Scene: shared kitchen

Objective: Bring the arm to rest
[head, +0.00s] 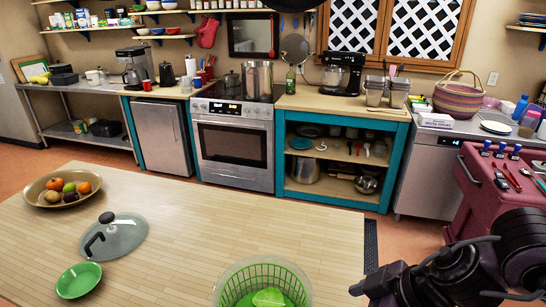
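My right arm comes in at the bottom right, dark and bent. Its gripper end (372,287) is near the bottom edge, just off the right edge of the wooden table in the picture. The fingers are too dark and small to show whether they are open or shut, and I see no object clearly held. My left arm and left gripper are out of view.
The wooden table (190,225) holds a fruit bowl (44,198), a glass lid (122,240), a green bowl (79,280) and a green colander (250,268) with something green inside. A red cart (470,190) with tools stands at right. The stove (234,143) is behind.

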